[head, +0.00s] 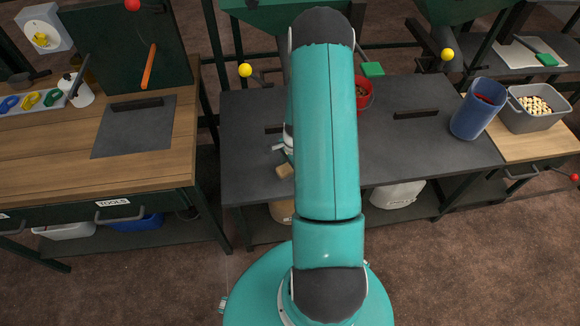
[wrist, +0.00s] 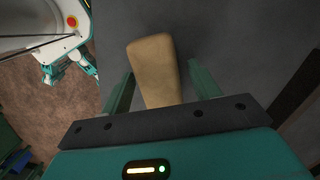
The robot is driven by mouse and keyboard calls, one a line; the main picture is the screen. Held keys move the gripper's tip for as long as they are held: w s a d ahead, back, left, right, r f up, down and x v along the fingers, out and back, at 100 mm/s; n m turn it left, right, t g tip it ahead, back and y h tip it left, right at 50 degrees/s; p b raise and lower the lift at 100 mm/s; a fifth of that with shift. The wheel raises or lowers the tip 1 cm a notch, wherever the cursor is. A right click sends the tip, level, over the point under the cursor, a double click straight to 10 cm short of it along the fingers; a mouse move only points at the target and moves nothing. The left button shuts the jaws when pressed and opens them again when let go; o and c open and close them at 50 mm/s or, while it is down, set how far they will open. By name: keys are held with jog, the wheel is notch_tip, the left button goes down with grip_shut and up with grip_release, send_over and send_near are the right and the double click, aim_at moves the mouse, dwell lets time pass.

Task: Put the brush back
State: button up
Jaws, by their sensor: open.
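A tan, wooden-looking piece (wrist: 155,65), which looks like the handle or block of the brush, lies on the dark grey bench top. In the wrist view it runs down between the two green fingers of my gripper (wrist: 160,85) and its near end is hidden by the gripper body. The fingers are apart with gaps at both sides, so my gripper is open around it. In the head view the tan piece (head: 285,171) shows near the bench's front left edge, beside my arm. My arm hides most of the gripper and any bristles.
The dark bench (head: 245,195) holds a red bucket (head: 362,93), partly behind my arm, and a blue bin (head: 478,108) at right. A grey tub (head: 535,108) stands farther right. A wooden tool bench (head: 60,165) is at left, across a gap.

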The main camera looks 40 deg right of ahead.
notch_tip(320, 180, up, 12)
jog(key=d+r, duration=0.1)
jog(key=w+a+r+n+t, duration=0.15)
jog(key=a+r+n, duration=0.35)
jog(key=r, duration=0.5)
jog(key=a+r+n+h, duration=0.1)
jog(key=a+r+n, duration=0.4)
jog(key=a+r, duration=0.55)
jog(key=s+a+r+n+t, duration=0.4)
jog(key=s+a+r+n, duration=0.6)
jog(key=s+a+r, duration=0.1)
jog(key=shift+s+a+r, duration=0.2)
jog(key=shift+s+a, duration=0.45)
jog(key=shift+a, duration=0.05)
